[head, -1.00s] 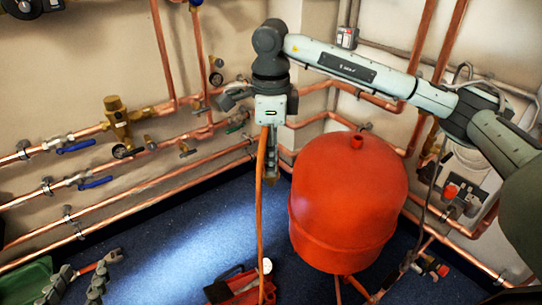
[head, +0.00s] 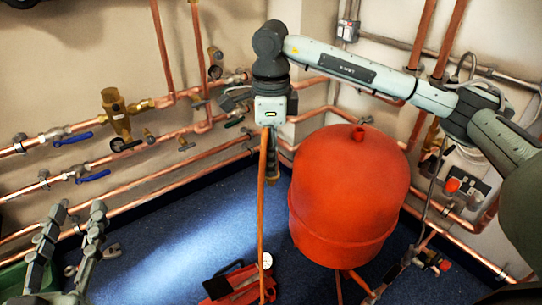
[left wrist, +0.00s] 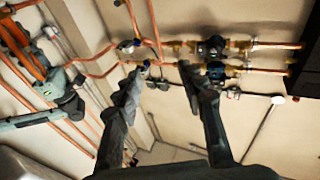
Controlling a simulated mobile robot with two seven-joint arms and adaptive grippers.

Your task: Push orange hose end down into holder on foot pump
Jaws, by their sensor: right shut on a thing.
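An orange hose (head: 262,215) hangs almost straight down from my right gripper (head: 268,165) to the red foot pump (head: 232,287) on the floor. My right gripper points down and is shut on the upper part of the hose, left of the red tank. The foot pump is cut off by the bottom edge of the head view, and its hose holder cannot be made out. My left gripper (head: 78,215) is raised at the lower left, fingers apart and empty, well away from hose and pump. It also shows open in the left wrist view (left wrist: 163,75).
A large red tank (head: 350,190) stands right of the hose. Copper pipes with blue-handled valves (head: 93,177) run along the walls. A green box (head: 12,278) is at the lower left, partly behind my left gripper. The blue floor (head: 170,240) between my left gripper and the pump is clear.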

